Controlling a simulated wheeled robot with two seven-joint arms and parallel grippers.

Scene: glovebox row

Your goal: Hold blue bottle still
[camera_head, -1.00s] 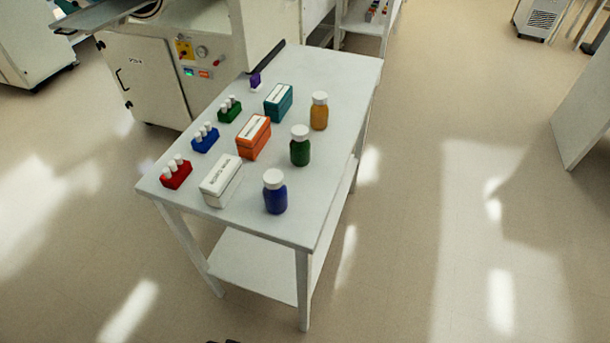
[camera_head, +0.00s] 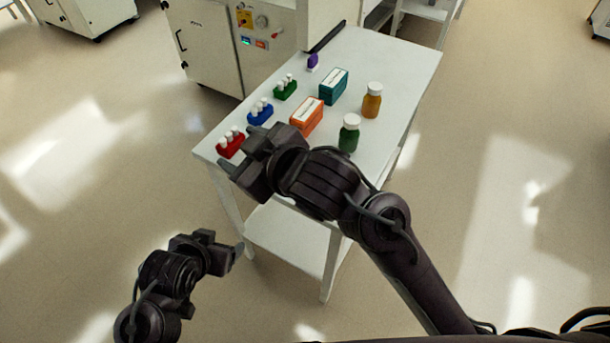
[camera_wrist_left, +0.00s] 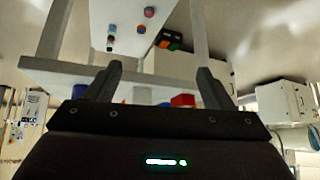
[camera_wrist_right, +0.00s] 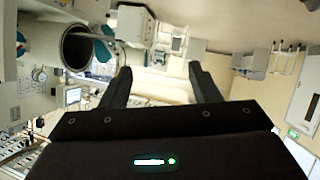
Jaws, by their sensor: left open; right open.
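The blue bottle does not show in the head view now; my right arm covers the near part of the white table (camera_head: 400,60) where it stood. My right gripper (camera_head: 240,153) is open over the table's near left end, close to the red vial rack (camera_head: 230,143). My left gripper (camera_head: 222,252) is open and lower, left of the table's near legs and apart from it. In the left wrist view its jaws (camera_wrist_left: 158,82) have nothing between them that I can see held. In the right wrist view the jaws (camera_wrist_right: 160,76) are empty.
A green bottle (camera_head: 349,136) and an amber bottle (camera_head: 371,103) stand along the table's right side. An orange box (camera_head: 306,119), a teal box (camera_head: 333,88), a blue rack (camera_head: 260,112) and a green rack (camera_head: 285,88) stand farther in. Floor right of the table is clear.

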